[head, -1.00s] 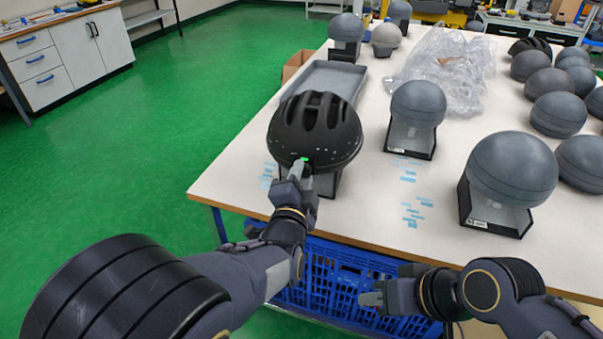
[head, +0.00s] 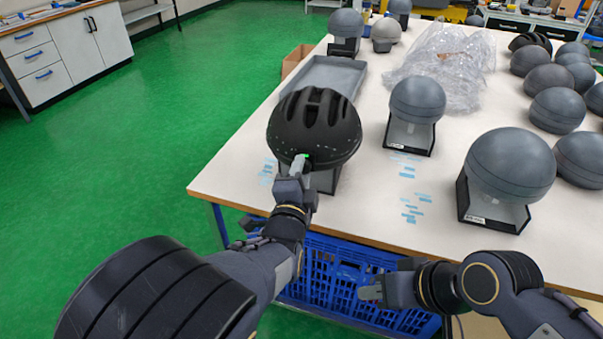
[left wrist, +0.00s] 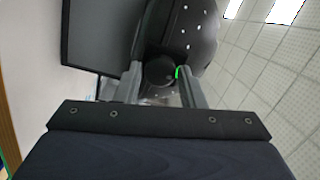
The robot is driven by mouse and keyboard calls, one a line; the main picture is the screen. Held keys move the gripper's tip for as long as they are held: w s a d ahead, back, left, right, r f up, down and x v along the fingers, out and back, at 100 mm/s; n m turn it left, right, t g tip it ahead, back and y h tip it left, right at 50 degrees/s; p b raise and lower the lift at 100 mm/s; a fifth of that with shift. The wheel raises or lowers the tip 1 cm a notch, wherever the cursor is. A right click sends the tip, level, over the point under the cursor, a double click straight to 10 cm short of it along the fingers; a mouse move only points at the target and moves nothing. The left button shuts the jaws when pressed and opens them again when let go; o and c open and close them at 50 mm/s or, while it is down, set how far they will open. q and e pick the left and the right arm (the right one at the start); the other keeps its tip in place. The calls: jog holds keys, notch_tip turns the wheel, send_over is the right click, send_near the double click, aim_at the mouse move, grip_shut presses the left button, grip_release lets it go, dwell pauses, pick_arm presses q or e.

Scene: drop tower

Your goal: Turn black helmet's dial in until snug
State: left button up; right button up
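The black helmet (head: 315,130) sits on a headform on a stand at the table's near left corner. Its round black dial (left wrist: 158,72) shows between the finger ends in the left wrist view, with a green mark (left wrist: 178,72) on the side of the right-hand finger. My left gripper (head: 299,164) is at the helmet's near lower rim. Its two fingers (left wrist: 161,80) flank the dial closely and appear shut on it. My right gripper (head: 371,291) is away from the helmet, low in front of the table edge; its finger opening is unclear.
Bare grey headforms on stands (head: 416,105) (head: 508,170) stand to the right, with several loose ones beyond. A grey tray (head: 322,76) and clear plastic wrap (head: 447,60) lie behind. A blue crate (head: 335,280) is below the table edge. Blue tape pieces mark the tabletop.

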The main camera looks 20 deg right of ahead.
pick_arm(q)
jog(key=shift+o, duration=1.4)
jog(key=shift+s, duration=0.1)
jog(key=v, duration=0.7)
jog(key=shift+s+a, duration=0.25)
jog(key=shift+f, duration=0.1)
